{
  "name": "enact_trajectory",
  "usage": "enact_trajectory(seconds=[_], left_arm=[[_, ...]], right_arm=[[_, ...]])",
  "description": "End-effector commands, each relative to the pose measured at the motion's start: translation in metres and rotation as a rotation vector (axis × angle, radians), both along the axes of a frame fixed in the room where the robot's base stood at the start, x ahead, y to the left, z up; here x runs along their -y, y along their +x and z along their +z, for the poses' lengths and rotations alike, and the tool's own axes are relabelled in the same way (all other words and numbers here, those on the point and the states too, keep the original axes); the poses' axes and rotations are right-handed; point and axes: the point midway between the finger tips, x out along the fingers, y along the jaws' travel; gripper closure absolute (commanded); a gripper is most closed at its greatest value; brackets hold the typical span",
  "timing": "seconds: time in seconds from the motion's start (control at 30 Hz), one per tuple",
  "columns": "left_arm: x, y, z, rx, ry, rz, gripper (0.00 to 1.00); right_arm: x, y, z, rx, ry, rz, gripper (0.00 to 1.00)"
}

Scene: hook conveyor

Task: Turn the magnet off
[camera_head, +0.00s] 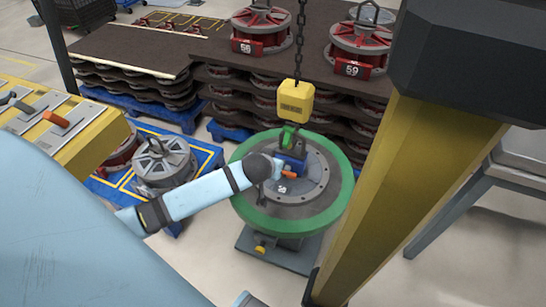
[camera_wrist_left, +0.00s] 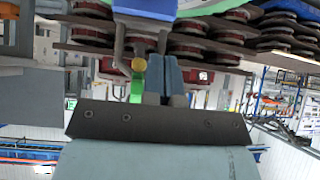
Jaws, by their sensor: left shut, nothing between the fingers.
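The magnet (camera_head: 291,158) is a blue block on the middle of a grey round plate with a green rim (camera_head: 240,200). Its orange lever handle (camera_head: 289,174) shows on the near side, pointing right. A green hook (camera_head: 288,137) under a yellow hook block (camera_head: 296,97) reaches down to the magnet. My left gripper (camera_head: 279,168) is at the magnet, right beside the lever; contact cannot be told. In the left wrist view its fingers (camera_wrist_left: 165,76) are together with nothing between them, and blue and grey parts show close ahead. My right gripper is not in view.
A chain (camera_head: 299,40) runs up from the hook block. A thick yellow post (camera_head: 400,190) stands close at the right. Red reels (camera_head: 262,22) sit on stacked dark boards behind. A yellow console with levers (camera_head: 85,145) is at the left.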

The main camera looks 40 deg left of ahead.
Motion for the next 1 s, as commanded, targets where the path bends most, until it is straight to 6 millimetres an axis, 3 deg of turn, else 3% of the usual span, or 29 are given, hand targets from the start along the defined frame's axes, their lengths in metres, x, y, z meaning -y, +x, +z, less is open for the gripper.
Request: enact_trajectory(seconds=[0.4, 0.63, 1.0], left_arm=[[-0.017, 0.059, -0.064, 0.001, 0.001, -0.001, 1.00], [-0.017, 0.058, -0.094, 0.000, 0.000, -0.001, 1.00], [-0.016, 0.057, -0.100, 0.001, 0.000, -0.002, 1.00]], right_arm=[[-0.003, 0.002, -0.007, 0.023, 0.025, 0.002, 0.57], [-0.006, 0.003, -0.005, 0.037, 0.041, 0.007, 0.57], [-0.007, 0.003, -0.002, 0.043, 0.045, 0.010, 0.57]])
